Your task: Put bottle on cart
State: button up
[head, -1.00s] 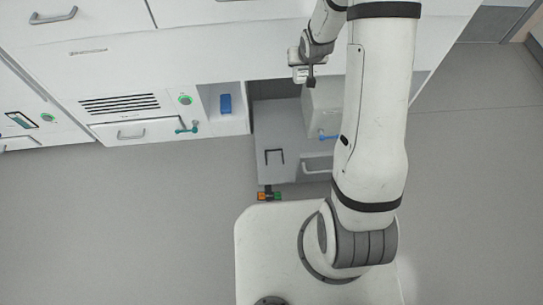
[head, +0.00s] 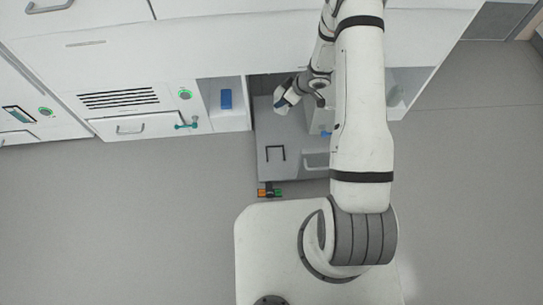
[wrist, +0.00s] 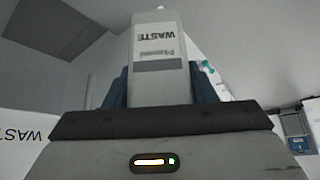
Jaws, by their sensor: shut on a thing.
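The bottle (wrist: 158,45) is pale grey-white with a label that reads "WASTE", upside down in the wrist view. My gripper (wrist: 160,88) has its blue fingers on both sides of the bottle and is shut on it. In the head view my gripper (head: 284,97) is over the grey cart-like unit (head: 265,125) below the counter. The bottle is too small there to make out clearly. The unit has a flat grey top with a black bracket. I cannot tell the gap between bottle and top.
A pale box with a blue tap (head: 326,133) stands right of my gripper, partly hidden by my arm. A blue object (head: 226,99) sits in an open niche to the left. An orange and green block (head: 270,192) is at the unit's front. Floor (head: 130,220) is clear at left.

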jog(key=s+a+f+n+g+y+b, duration=0.1)
jog(key=s+a+f+n+g, duration=0.15)
jog(key=s+f, duration=0.2)
jog(key=s+a+f+n+g, duration=0.1)
jog(key=s+f+n, duration=0.3)
jog(key=f, duration=0.2)
jog(key=shift+s+f+b, duration=0.15)
jog(key=shift+f+b, duration=1.05)
jog(key=shift+f, duration=1.15)
jog(key=shift+s+f+b, duration=0.1)
jog(key=shift+f+b, duration=1.05)
jog(key=shift+f, duration=1.15)
jog(key=shift+r, duration=0.1)
jog(key=o, duration=1)
jog(key=shift+c, duration=0.2)
